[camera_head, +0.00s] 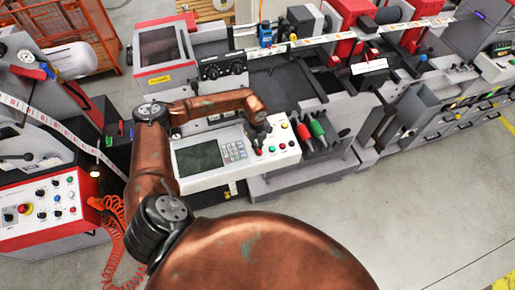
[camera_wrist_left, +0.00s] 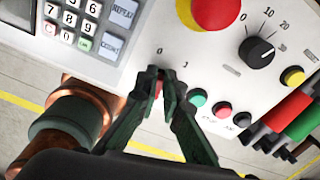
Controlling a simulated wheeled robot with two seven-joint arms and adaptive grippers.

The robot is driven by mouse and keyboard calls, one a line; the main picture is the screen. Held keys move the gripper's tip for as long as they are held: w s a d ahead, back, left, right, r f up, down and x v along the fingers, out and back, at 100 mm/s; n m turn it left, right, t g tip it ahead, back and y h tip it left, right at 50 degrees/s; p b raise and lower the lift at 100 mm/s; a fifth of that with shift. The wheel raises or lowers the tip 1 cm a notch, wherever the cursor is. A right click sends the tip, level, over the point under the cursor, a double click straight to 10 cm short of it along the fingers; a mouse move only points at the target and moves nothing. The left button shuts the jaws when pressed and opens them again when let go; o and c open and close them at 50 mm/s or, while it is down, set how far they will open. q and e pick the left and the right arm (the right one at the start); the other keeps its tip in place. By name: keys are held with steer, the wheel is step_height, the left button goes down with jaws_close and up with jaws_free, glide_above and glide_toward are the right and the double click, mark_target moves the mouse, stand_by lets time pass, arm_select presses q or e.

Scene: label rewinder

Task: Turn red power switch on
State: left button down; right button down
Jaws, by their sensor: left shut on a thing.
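The red power switch (camera_wrist_left: 159,89) sits on the light control panel, below the printed marks 0 and 1, and shows only as a small red patch between my fingers in the left wrist view. My left gripper (camera_wrist_left: 163,78) has its dark green fingertips closed on the switch. In the head view my left gripper (camera_head: 258,130) is over the right part of the control panel (camera_head: 205,181), and it hides the switch area. Which way the switch is turned cannot be told, as the fingers cover most of it. My right gripper is in neither view.
A red and yellow emergency stop (camera_wrist_left: 212,12), a black dial (camera_wrist_left: 258,50) and green (camera_wrist_left: 197,97) and red (camera_wrist_left: 222,109) buttons are close to the fingers. The keypad (camera_wrist_left: 82,20) is to the left. Red and green handles (camera_head: 318,130) stand right of the panel.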

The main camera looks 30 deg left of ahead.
arm_select(q)
steer(key=m, duration=0.1)
steer(key=m+b, duration=0.2)
steer(key=m, duration=0.1)
steer(key=shift+w+d+f, duration=0.1)
steer(key=shift+w+d, duration=0.1)
steer(key=shift+w, duration=0.05)
steer(key=shift+d+m+g+y+b, duration=0.15)
steer(key=shift+m+g+y+b, duration=0.25)
steer(key=shift+m+b, duration=0.95)
steer(key=shift+m, duration=0.35)
steer(key=c, duration=2.1)
jaws_free()
steer(key=shift+w, duration=0.1)
steer(key=shift+r, duration=0.3)
steer(key=r, duration=1.1)
steer(key=shift+w+d+r, duration=0.1)
steer(key=shift+d+r, duration=0.2)
steer(key=shift+d, duration=0.1)
